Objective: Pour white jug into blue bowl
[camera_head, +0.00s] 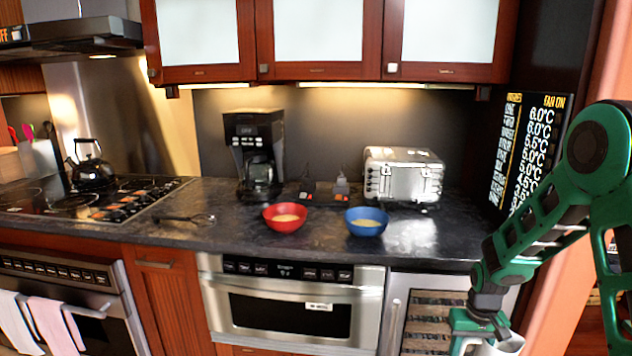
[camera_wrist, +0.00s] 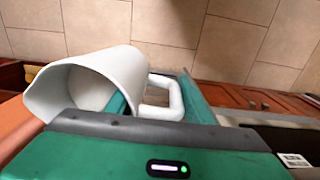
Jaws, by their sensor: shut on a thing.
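The white jug (camera_wrist: 112,68) is in my gripper, which is shut on its handle side; the fingers (camera_wrist: 150,105) are partly hidden by the jug and the gripper body. In the head view the jug (camera_head: 497,345) shows at the bottom right, cut by the frame edge, below counter height. My gripper (camera_head: 480,325) is there too, in front of the cabinet. The blue bowl (camera_head: 366,229) stands upright on the dark counter with something pale yellow inside. The gripper is below and right of the bowl, well apart from it.
A red bowl (camera_head: 285,225) with similar pale contents stands left of the blue bowl. A toaster (camera_head: 403,176) and coffee maker (camera_head: 255,155) stand behind. A whisk (camera_head: 185,219) lies left on the counter (camera_head: 235,235). The counter in front of the blue bowl is clear.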

